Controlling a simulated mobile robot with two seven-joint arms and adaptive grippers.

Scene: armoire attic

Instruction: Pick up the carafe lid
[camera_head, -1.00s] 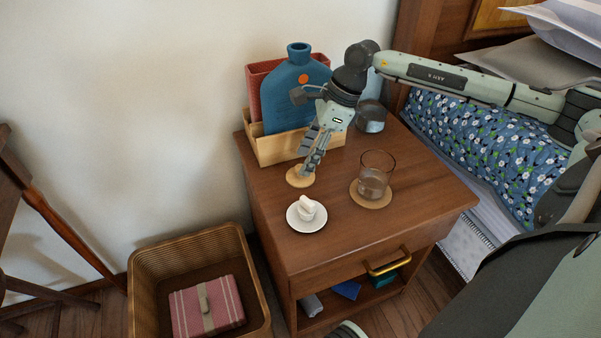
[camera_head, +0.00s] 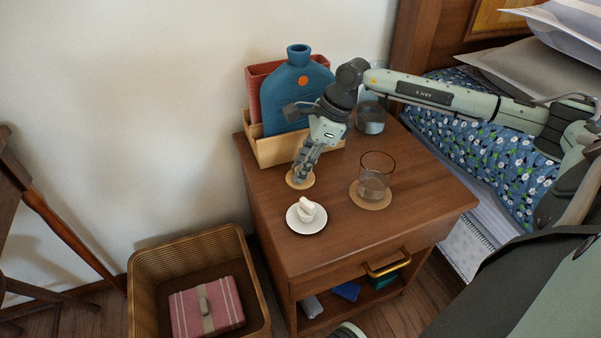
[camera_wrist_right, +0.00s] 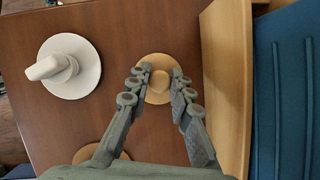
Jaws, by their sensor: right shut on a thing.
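The carafe lid, a round tan wooden disc with a small raised knob (camera_wrist_right: 159,81), lies on the nightstand top in front of the wooden organizer. It also shows in the head view (camera_head: 299,182), partly hidden by my fingers. My right gripper (camera_head: 300,176) points down at it. In the right wrist view the two grey fingers (camera_wrist_right: 160,84) stand on either side of the lid, shut on it. The lid appears to be at table level; I cannot tell whether it is clear of the wood. My left gripper is not in view.
A white saucer (camera_head: 293,223) with a white object lies in front. A drinking glass (camera_head: 373,181) stands on a coaster (camera_head: 372,202) to the right. The organizer (camera_head: 272,152) with a blue bottle (camera_head: 292,88) and a glass vessel (camera_head: 371,119) stand behind.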

